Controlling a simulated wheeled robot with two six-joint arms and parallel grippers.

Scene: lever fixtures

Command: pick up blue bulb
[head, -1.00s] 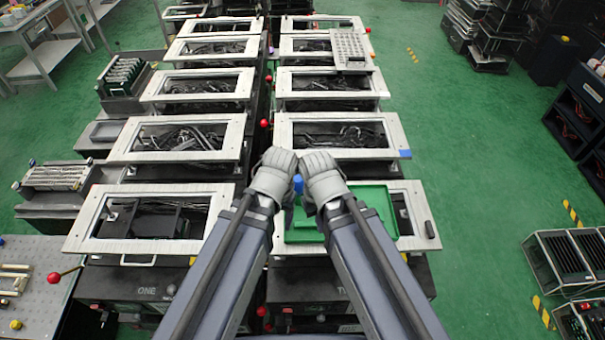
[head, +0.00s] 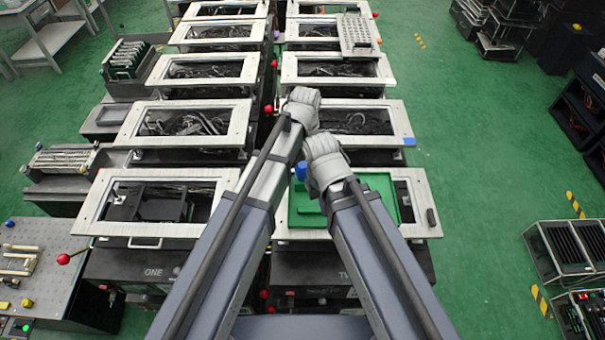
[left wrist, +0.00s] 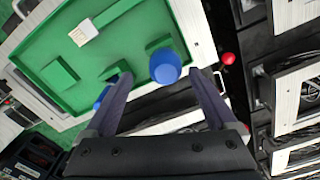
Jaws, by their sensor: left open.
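A blue bulb (left wrist: 165,65) shows in the left wrist view, ahead of the gap between the fingers and apart from them. A second blue piece (left wrist: 102,97) is partly hidden by the left-hand finger. In the head view one blue bulb (head: 301,171) stands at the left edge of the green tray (head: 382,184), beside my right gripper. My left gripper (left wrist: 158,77) is open and empty. In the head view the left gripper (head: 301,104) is beyond the tray, its fingers hidden. My right gripper (head: 324,160) is over the tray; its fingers are hidden too.
The tray lies in a pale frame (head: 430,225), with green blocks (left wrist: 60,73) and a white-topped block (left wrist: 84,32) in it. Red-knobbed levers (head: 268,110) stand in the gap between the two rows of framed fixtures.

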